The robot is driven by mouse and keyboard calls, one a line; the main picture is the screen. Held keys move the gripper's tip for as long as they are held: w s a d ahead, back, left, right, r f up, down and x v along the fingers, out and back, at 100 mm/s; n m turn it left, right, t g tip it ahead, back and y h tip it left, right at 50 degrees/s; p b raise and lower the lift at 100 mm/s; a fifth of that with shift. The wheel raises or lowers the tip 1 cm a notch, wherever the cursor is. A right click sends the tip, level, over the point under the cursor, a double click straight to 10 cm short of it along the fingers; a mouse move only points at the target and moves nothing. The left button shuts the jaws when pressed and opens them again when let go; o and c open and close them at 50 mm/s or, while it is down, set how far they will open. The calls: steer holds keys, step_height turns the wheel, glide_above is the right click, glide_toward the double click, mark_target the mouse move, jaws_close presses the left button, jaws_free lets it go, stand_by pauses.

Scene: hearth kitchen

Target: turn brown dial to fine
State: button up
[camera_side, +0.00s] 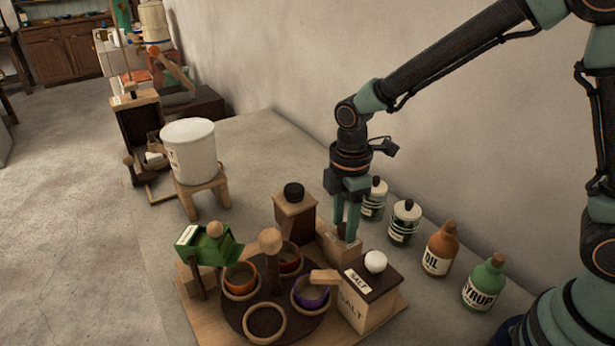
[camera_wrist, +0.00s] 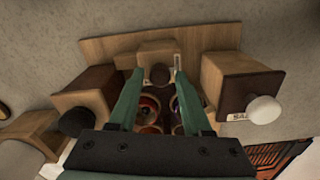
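The brown dial (camera_wrist: 159,75) is a small dark round knob on a light wooden block (camera_wrist: 158,54), seen in the wrist view between the two smaller boxes' neighbours. A pale label strip (camera_wrist: 177,63) stands at the block's right; its writing is too small to read. My gripper (camera_wrist: 160,73) is open, its two green fingertips on either side of the dial with a gap showing at each side. In the side view my gripper (camera_side: 346,236) points down at the wooden block (camera_side: 343,251); the fingers mostly hide the dial there. The dial's setting cannot be read.
A salt box (camera_side: 367,305) with a white knob and a wooden box (camera_side: 295,217) with a black knob flank the block closely. A carousel (camera_side: 272,318) of bowls stands in front. Jars and bottles, including oil (camera_side: 440,250) and syrup (camera_side: 484,286), stand along the wall.

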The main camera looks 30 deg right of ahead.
jaws_close()
steer(key=shift+m, duration=0.3)
steer(key=m, duration=0.4)
steer(key=shift+m, duration=0.3)
steer(key=m, duration=0.8)
steer(key=shift+m, duration=0.4)
steer(key=shift+r+m, duration=0.1)
steer(key=shift+m, duration=1.8)
